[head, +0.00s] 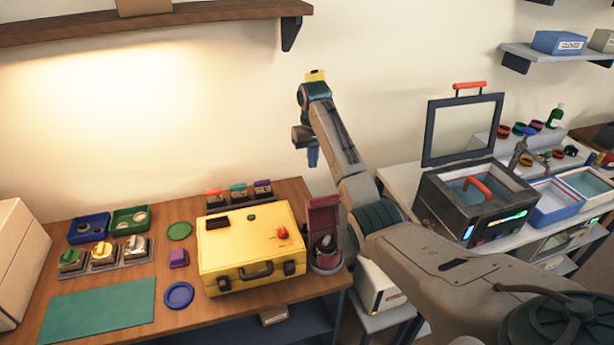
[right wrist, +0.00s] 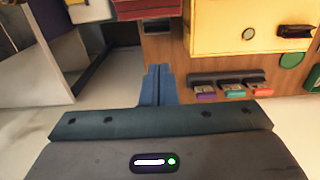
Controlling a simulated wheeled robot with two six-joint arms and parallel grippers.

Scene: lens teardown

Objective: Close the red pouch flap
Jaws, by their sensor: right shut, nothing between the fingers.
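The red pouch (head: 327,264) stands at the right end of the wooden table, beside the yellow case. Its flap (head: 322,216) stands upright, so the pouch is open, and a dark and silvery item shows inside. In the right wrist view, a red part of the pouch (right wrist: 132,8) is cut off by the top edge. My right gripper (head: 313,158) is above and behind the pouch, pointing down, apart from it. Its blue fingers (right wrist: 158,85) are shut together with nothing between them. My left gripper is not in view.
The yellow case (head: 228,253) stands directly left of the pouch. A rack with several coloured tabs (head: 238,196) is behind it. A grey box with its framed lid raised (head: 428,135) stands on the white bench to the right. The air above the pouch is clear.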

